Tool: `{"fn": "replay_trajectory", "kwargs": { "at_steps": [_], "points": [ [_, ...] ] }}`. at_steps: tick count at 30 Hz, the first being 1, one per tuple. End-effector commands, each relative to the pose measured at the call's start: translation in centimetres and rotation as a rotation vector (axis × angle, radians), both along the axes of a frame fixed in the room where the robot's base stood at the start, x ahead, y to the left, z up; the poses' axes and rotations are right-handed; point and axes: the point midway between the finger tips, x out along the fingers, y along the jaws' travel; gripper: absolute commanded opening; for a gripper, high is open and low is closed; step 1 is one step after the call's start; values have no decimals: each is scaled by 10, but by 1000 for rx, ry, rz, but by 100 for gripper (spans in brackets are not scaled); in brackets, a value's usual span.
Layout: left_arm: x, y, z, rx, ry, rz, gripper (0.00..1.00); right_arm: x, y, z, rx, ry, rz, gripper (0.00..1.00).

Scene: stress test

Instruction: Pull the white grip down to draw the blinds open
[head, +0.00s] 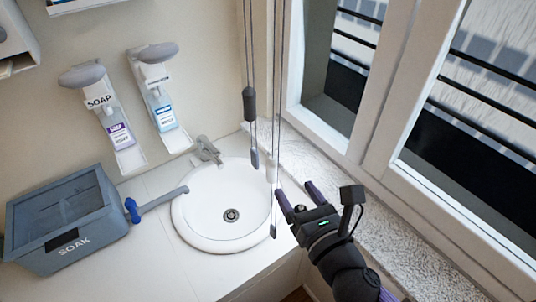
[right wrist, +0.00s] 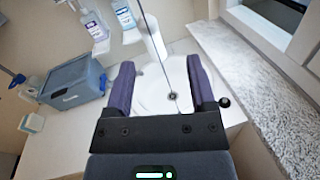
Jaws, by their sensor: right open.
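Several thin blind cords (head: 278,80) hang in front of the sink and window. A dark grip (head: 249,104) and a grey grip (head: 254,160) hang on the left cords. A pale, whitish piece (head: 271,168), possibly the white grip, shows faintly by the right cords against the pale sill. A small dark end (head: 273,231) hangs lowest. My right gripper (head: 294,188) is open, just right of the right cords. In the right wrist view, a cord (right wrist: 168,70) crosses between the open fingers (right wrist: 160,62); its depth is unclear. My left gripper is not in view.
A round white sink (head: 205,222) with a tap (head: 208,150) is set in the counter. A blue-grey SOAK box (head: 68,215) stands at left. Soap dispensers (head: 112,125) hang on the wall. The window frame (head: 385,90) and rough sill (head: 385,235) bound the right side.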

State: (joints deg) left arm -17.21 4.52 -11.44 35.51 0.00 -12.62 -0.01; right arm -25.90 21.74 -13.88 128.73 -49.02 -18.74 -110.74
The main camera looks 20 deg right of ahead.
Motion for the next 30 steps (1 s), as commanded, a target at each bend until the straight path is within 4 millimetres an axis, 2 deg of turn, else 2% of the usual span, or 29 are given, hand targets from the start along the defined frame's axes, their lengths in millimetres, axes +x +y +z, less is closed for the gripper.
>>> {"fn": "replay_trajectory", "kwargs": {
  "at_steps": [3,5,12,16,20,27,28,30],
  "points": [
    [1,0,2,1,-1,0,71,5,9,4,-141,-57,58,71],
    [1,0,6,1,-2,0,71,14,11,6,-152,-62,61,71],
    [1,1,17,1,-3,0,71,69,21,6,-145,-59,57,71],
    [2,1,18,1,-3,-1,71,87,25,4,-143,-57,58,71],
    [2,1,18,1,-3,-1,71,96,27,4,-143,-55,57,71],
    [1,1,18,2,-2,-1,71,97,27,3,-142,-55,57,71],
    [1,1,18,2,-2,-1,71,97,27,3,-142,-55,57,67],
    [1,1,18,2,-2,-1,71,97,27,3,-142,-55,57,52]
  ]
}}
